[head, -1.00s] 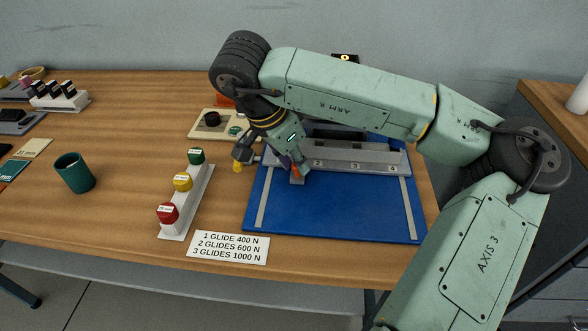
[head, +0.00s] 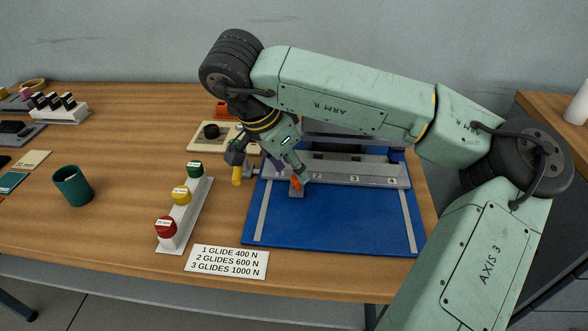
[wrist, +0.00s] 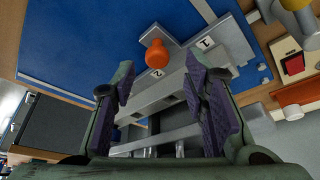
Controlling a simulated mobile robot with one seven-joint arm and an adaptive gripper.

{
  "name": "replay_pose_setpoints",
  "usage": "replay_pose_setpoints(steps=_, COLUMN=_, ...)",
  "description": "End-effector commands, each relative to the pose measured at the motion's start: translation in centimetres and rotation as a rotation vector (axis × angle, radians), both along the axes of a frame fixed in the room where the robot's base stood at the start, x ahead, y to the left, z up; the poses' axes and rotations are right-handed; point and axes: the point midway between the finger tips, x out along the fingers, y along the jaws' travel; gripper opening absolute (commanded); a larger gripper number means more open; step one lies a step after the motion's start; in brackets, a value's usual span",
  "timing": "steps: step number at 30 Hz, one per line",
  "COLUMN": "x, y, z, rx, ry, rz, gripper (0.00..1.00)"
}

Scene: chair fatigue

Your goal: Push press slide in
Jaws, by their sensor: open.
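The press slide is a small grey block with an orange knob (head: 296,182), in front of the grey numbered rail (head: 372,174) on the blue base plate (head: 335,228). In the wrist view, the orange knob (wrist: 157,54) stands just beyond the fingertips, beside the "2" label and left of the "1" label. My gripper (head: 290,168) is above and just behind the knob, pointing down at a tilt. In the wrist view my gripper (wrist: 165,85) has its two purple-padded fingers wide apart, with nothing held between them. Part of the rail is hidden behind the hand in the head view.
A yellow-ended handle (head: 236,175) stands at the rail's left end. A strip of green, yellow and red buttons (head: 181,196), a glide-force sign (head: 227,262) and a green cup (head: 73,186) lie to the left. The plate's front is clear.

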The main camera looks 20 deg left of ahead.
Motion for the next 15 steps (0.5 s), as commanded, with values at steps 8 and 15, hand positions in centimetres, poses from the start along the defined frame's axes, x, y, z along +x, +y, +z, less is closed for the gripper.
replay_pose_setpoints(steps=8, x=-2.0, y=1.2, z=5.7, rx=0.001, ry=-0.005, rz=0.000, gripper=0.41)
replay_pose_setpoints(steps=15, x=-3.0, y=1.7, z=8.5, rx=0.001, ry=-0.003, rz=0.000, gripper=0.41)
